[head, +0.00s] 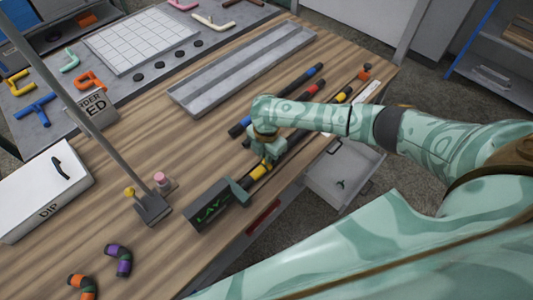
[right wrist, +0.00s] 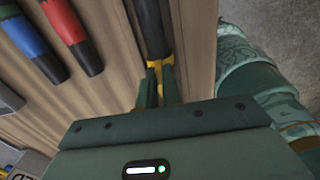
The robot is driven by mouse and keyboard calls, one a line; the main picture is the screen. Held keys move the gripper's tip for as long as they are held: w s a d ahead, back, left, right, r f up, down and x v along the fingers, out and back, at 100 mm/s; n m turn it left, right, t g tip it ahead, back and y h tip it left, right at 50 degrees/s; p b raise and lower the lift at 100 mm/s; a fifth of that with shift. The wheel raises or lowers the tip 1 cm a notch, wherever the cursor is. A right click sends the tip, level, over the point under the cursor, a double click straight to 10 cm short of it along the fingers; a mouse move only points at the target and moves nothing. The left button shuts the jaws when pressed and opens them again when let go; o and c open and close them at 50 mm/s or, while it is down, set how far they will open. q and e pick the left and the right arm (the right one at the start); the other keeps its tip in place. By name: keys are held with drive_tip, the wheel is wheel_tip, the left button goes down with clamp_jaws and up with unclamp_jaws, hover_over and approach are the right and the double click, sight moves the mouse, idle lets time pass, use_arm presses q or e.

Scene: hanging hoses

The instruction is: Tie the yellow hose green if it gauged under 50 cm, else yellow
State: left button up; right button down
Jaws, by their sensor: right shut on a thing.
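The yellow hose is black with yellow bands (head: 342,96) and lies along the right part of the wooden table, partly hidden under my right arm. My right gripper (head: 266,157) is shut on it near its near end, around a yellow section. In the right wrist view the fingers (right wrist: 160,84) close around the hose by a yellow band, and its black length (right wrist: 150,28) runs away to the top. A dark box (head: 212,208) with green lettering starting "LAY" stands just short of the hose's near end. My left gripper is not in view.
Blue-marked (right wrist: 28,45) and red-marked (right wrist: 66,25) hoses lie left of it. A grey channelled tray (head: 205,92), a pole stand (head: 152,209) with yellow and pink knobs, and a white box marked DIP (head: 38,197) stand on the table. An open drawer (head: 338,178) is right.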

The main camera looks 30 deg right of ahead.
drive_tip(key=c, duration=1.5)
unclamp_jaws()
